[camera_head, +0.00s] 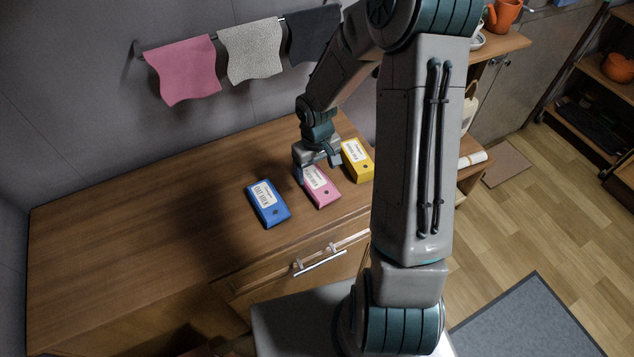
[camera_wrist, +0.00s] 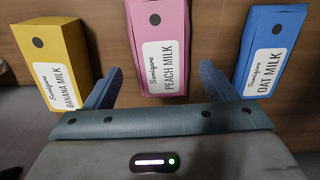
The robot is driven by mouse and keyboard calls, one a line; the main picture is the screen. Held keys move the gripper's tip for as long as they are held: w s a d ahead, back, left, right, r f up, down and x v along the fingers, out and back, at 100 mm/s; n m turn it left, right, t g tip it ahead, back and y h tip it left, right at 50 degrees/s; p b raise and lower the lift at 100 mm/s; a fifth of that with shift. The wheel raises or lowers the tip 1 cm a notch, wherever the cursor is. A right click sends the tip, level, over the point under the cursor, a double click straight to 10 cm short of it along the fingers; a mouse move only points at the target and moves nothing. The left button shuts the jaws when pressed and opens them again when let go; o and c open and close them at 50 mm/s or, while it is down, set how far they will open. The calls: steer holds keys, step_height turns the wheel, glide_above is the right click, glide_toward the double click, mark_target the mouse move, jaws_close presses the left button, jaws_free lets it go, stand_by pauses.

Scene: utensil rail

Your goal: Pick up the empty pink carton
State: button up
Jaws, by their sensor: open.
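The pink carton (camera_head: 321,187) lies on the wooden counter between a blue carton and a yellow carton. In the wrist view the pink carton (camera_wrist: 160,50) reads "Peach Milk" and lies between my two spread fingers, a little ahead of their tips. My gripper (camera_head: 315,170) is low over the label end of the pink carton and hides part of it. In the wrist view my gripper (camera_wrist: 160,85) is open, with nothing held. I cannot tell whether the fingers touch any carton.
The blue oat milk carton (camera_head: 268,203) lies left of the pink one, and the yellow banana milk carton (camera_head: 357,160) lies close on its right. The counter (camera_head: 130,235) is clear to the left. Pink, pale and dark towels (camera_head: 183,70) hang on the wall rail behind.

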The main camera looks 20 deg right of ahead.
mark_target(316, 179)
steer(key=shift+a+f, duration=0.1)
steer(key=shift+f, duration=1.65)
steer(key=c, duration=1)
steer(key=shift+c, duration=0.3)
steer(key=shift+r, duration=0.1)
